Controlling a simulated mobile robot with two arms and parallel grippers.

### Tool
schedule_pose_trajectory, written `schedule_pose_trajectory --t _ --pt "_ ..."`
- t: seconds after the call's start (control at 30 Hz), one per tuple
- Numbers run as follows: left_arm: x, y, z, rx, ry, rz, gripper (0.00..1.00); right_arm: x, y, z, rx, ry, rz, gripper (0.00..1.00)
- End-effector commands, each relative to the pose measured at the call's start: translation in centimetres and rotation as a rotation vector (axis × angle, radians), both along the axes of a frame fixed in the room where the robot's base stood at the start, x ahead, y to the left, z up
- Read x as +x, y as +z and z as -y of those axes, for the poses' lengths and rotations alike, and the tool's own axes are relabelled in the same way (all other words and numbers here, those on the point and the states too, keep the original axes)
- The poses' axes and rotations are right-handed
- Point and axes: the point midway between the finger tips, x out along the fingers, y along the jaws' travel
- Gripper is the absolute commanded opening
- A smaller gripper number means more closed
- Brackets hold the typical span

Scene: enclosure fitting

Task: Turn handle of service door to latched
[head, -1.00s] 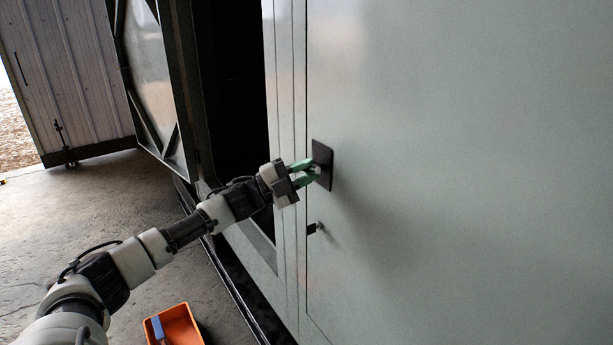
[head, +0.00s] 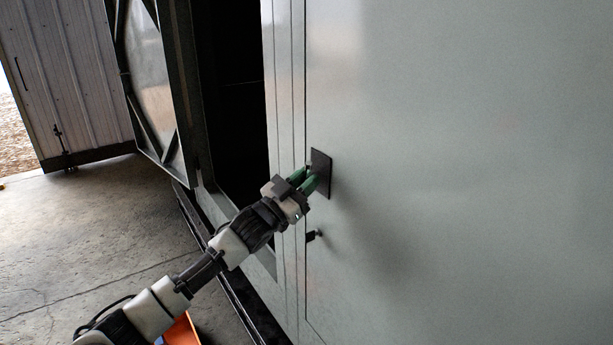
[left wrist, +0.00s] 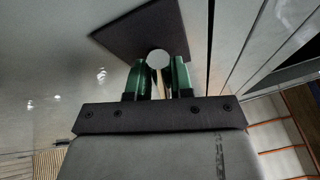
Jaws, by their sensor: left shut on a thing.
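The service door (head: 450,180) is a large pale grey-green panel filling the right of the head view, and it looks closed in its frame. A dark square plate (head: 321,174) is mounted near its left edge; it also shows in the left wrist view (left wrist: 135,30). The handle (left wrist: 158,60) shows in the left wrist view as a pale round-ended metal piece in front of the plate. My left gripper (head: 309,177) is shut on the handle, its green fingers on either side of it. In the head view the fingers mostly hide the handle. My right gripper is not in view.
A small dark keyed fitting (head: 313,235) sticks out below the plate. Left of the door is a dark opening with an open framed panel (head: 150,80). An orange tray (head: 183,332) lies on the concrete floor, partly behind my arm. Open floor lies at left.

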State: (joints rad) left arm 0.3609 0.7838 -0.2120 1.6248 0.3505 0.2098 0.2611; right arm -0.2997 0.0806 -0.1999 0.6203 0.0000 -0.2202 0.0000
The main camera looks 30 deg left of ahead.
Motion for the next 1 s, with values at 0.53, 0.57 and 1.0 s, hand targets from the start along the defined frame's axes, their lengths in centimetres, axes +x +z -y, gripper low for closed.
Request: schedule_pose_trajectory --t 0.53,0.57,1.0 --pt "0.0 0.3 -0.1 -0.226 0.003 -0.090 0.00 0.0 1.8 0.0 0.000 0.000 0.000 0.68" --pt "0.0 0.3 -0.1 -0.229 0.003 -0.092 0.00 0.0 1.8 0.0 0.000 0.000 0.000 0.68" --pt "0.0 0.2 -0.1 -0.240 0.002 -0.096 0.00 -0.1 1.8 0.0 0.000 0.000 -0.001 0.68"
